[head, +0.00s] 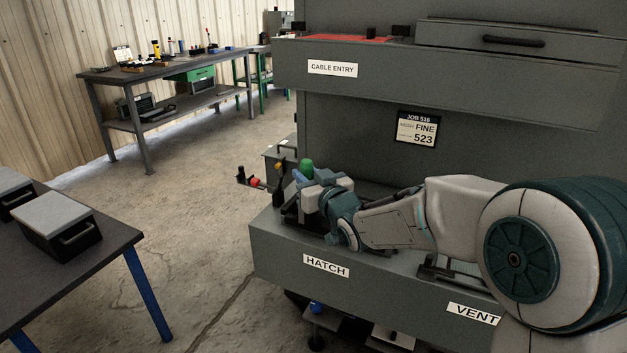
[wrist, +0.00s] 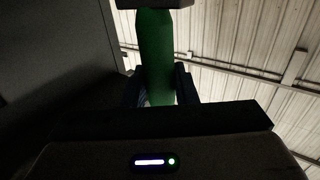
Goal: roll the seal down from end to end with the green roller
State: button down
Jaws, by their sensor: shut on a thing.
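My gripper (head: 309,186) is over the left end of the lower shelf, above the HATCH label (head: 326,266). It is shut on the green roller (head: 306,168), whose rounded green end shows just above the fingers. I cannot make out the seal in either view. My gripper and arm hide part of the hatch area, so I cannot tell whether the roller touches anything.
An upper shelf marked CABLE ENTRY (head: 332,68) juts out above, with a red surface (head: 347,39) on it. The VENT label (head: 473,314) is at lower right. A dark table with grey-lidded boxes (head: 55,222) stands at left. A workbench (head: 160,66) is behind; the floor between is clear.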

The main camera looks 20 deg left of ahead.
jog(key=shift+a, duration=0.65)
jog(key=shift+w+a+f+b, duration=0.1)
jog(key=shift+a+b, duration=0.55)
jog(key=shift+a, duration=0.1)
jog(key=shift+w+a+f+b, duration=0.1)
jog(key=shift+a+b, duration=0.5)
jog(key=shift+a, duration=0.15)
notch_tip(320, 180, up, 7)
jog(key=p, duration=0.3)
jog(key=shift+r, duration=0.1)
dwell(0.7)
